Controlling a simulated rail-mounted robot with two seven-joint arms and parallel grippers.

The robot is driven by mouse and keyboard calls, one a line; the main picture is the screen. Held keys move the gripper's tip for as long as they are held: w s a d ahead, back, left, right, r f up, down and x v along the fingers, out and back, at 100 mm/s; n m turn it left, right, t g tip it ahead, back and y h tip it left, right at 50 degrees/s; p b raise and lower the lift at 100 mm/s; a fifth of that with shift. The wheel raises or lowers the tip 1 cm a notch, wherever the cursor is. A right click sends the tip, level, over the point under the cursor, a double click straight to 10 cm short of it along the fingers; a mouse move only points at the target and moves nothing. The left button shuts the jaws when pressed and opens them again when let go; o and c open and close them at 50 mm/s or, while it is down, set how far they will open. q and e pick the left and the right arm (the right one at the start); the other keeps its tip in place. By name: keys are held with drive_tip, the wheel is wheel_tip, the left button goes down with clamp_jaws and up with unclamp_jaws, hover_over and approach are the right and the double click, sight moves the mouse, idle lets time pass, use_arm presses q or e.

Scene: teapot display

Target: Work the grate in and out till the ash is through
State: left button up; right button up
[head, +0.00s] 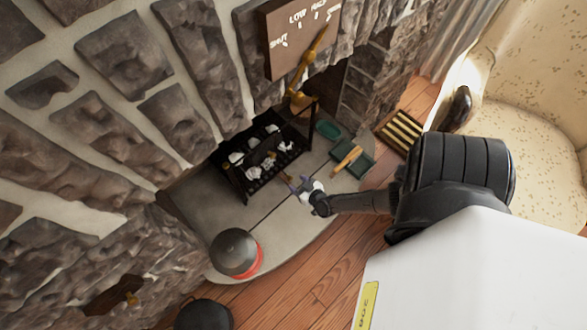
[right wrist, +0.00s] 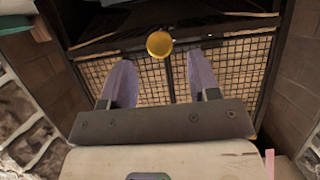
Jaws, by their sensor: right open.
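The black grate (head: 248,188) stands in the stone fireplace, holding dark and pale lumps. My right gripper (head: 299,185) is just in front of its lower front. In the right wrist view, the two purple fingers of my right gripper (right wrist: 158,62) are spread apart with nothing between them. A round brass knob (right wrist: 159,44) lies just beyond the fingertips, roughly centred in the gap. Behind it is a dark-framed wire mesh (right wrist: 152,82) over a tan surface. I cannot tell whether the fingers touch anything. Ash below the grate is not clear. My left gripper is not in view.
A plate marked SHUT and LOW (head: 290,35) carries a brass lever (head: 313,55). A dark round vessel with a red base (head: 236,252) stands on the hearth (head: 205,205).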

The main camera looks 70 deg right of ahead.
drive_tip(key=p+v, duration=0.4)
drive_tip(key=v, duration=0.6)
drive_tip(key=shift+a, duration=0.1)
